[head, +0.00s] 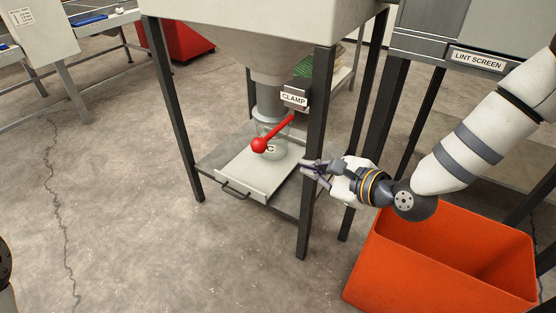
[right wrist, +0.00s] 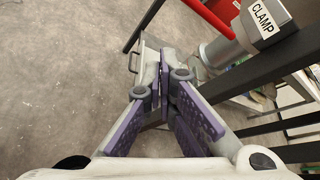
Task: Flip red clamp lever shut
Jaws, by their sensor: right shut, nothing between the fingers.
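The red clamp lever (head: 277,132) is a rod with a ball knob, sloping down and left from beside the CLAMP label (head: 294,99) under the hopper. In the right wrist view, a red rod (right wrist: 144,24) that looks like the lever runs up out of the frame, with the CLAMP label (right wrist: 263,20) at upper right. My right gripper (head: 304,168) is shut and empty, at the frame's front right leg, below and right of the knob and apart from it. Its purple-padded fingers meet in the right wrist view (right wrist: 167,75). My left gripper is not in view.
The hopper's dark front right leg (head: 318,150) stands close to my right gripper. A pale tray with a handle (head: 240,182) sits on the shelf below the spout (head: 268,103). An orange bin (head: 440,265) stands below my right arm.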

